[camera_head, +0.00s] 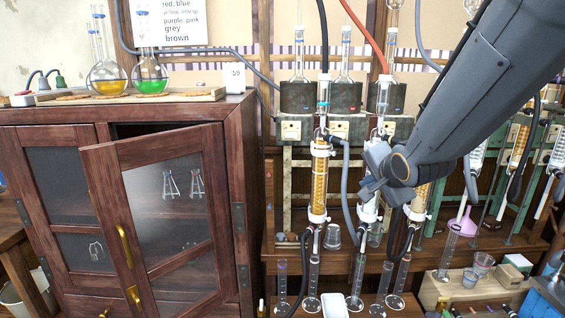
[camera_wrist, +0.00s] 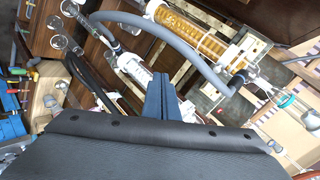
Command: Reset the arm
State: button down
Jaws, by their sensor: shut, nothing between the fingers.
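My gripper (camera_wrist: 160,98) shows in the wrist view as dark blue fingers pressed together, with nothing between them. In the head view my dark arm comes in from the upper right, and my gripper (camera_head: 370,190) is in front of the reflux rig. The rig has upright condensers, including one with an amber coil (camera_head: 319,180) just left of my gripper. That amber condenser also shows in the wrist view (camera_wrist: 190,32), tilted. A grey hose (camera_head: 346,185) loops close to my gripper. My wrist hides part of the condensers behind it.
A wooden cabinet (camera_head: 90,235) stands left, its glass door (camera_head: 170,200) ajar. Flasks with yellow (camera_head: 107,80) and green (camera_head: 150,78) liquid stand on top. Glass cylinders (camera_head: 313,270) and a white tray (camera_head: 334,306) are below the rig. A wooden block (camera_head: 440,290) is at lower right.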

jog(key=s+a+f+n+g, duration=0.1)
jog(key=s+f+n+g, duration=0.4)
jog(key=s+f, duration=0.3)
jog(key=s+a+f+n+g, duration=0.1)
jog(key=s+f+n+g, duration=0.4)
jog(key=s, duration=1.1)
notch_tip(320, 180, down, 4)
jog(key=n, duration=0.3)
jog(key=shift+r, duration=0.15)
